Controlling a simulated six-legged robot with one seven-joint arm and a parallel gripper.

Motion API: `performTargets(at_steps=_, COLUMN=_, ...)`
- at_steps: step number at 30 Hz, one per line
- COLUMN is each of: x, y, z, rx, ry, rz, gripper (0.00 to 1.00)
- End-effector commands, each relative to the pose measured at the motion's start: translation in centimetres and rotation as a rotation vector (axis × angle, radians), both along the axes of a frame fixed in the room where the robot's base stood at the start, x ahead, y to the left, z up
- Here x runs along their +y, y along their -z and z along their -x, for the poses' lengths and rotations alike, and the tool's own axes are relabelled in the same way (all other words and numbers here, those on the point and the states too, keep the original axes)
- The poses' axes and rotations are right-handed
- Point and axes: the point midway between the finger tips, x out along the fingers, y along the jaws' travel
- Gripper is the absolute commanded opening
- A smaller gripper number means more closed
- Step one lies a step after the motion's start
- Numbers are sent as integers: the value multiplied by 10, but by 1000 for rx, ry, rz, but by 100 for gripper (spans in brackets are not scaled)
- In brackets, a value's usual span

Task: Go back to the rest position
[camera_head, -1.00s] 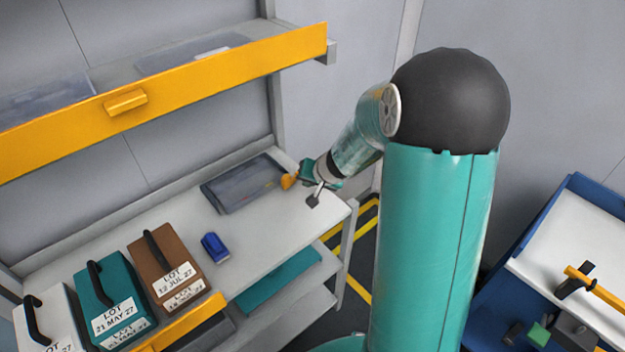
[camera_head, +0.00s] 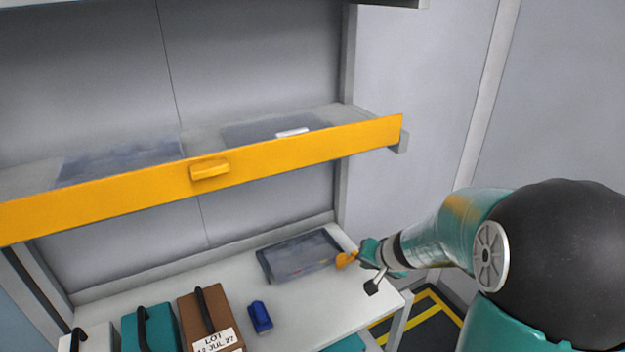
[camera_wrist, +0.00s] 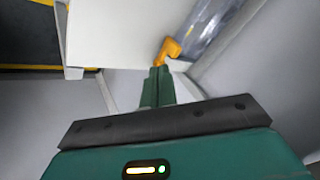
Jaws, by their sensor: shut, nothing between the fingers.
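My gripper (camera_head: 347,260) is at the end of my teal arm, over the right end of the white bench (camera_head: 300,318).
A blue item (camera_head: 260,317) and a brown handled box (camera_head: 206,312) with a lot label stand on the bench, beside a teal box (camera_head: 148,327). A shelf with a yellow front edge (camera_head: 300,153) hangs above. Yellow floor lines (camera_head: 432,300) show at right.

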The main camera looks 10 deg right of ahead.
Motion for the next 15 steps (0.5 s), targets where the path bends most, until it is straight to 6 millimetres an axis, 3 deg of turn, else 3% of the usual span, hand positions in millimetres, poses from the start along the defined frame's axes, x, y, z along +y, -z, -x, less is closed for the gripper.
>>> performTargets(at_steps=4, x=14, y=-18, z=5, rx=-13, ry=-46, rz=10, gripper=0)
performTargets(at_steps=8, x=45, y=-51, z=23, rx=-23, ry=-145, rz=33, gripper=0)
performTargets(at_steps=15, x=96, y=-108, z=85, rx=-1, ry=-331, rz=120, gripper=0)
